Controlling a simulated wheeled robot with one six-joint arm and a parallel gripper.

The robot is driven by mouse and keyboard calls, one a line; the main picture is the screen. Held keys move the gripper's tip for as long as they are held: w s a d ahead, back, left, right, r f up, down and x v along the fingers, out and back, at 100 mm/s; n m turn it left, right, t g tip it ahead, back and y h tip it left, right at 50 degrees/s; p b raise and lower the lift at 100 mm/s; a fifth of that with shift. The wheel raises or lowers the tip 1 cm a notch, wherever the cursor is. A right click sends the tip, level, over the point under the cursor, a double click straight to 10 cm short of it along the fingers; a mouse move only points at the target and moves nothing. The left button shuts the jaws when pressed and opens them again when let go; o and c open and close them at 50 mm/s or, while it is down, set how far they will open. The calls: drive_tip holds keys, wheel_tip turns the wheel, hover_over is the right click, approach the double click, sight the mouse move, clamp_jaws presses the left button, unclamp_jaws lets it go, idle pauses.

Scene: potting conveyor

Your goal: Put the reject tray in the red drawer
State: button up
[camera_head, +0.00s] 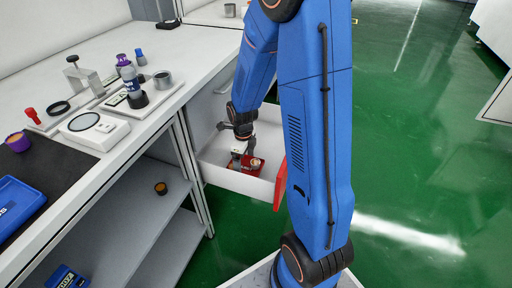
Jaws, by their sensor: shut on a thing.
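The red drawer (282,184) is pulled out from under the bench; its front is red and its inside is white. My gripper (240,160) reaches down into the drawer from above. It is shut on a small red tray (259,168), which I take for the reject tray, low inside the drawer. Something pale and reddish lies in the tray. I cannot tell whether the tray touches the drawer floor. My blue arm hides part of the drawer's right side and the upper part of the bench edge.
A blue tray (18,203) lies on a dark mat. A lower shelf (140,215) holds small items. Green floor is open at right.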

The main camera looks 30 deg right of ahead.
drive_tip(key=shift+f, duration=0.8)
hover_over(256, 152)
drive_tip(key=shift+s+a, duration=0.2)
drive_tip(key=shift+s, duration=0.05)
drive_tip(key=shift+w+d+f, duration=0.1)
drive_tip(key=shift+d+f, duration=0.05)
drive_tip(key=shift+d, duration=0.05)
drive_tip(key=shift+f, duration=0.45)
drive_tip(key=shift+f, duration=0.1)
drive_tip(key=o, duration=0.9)
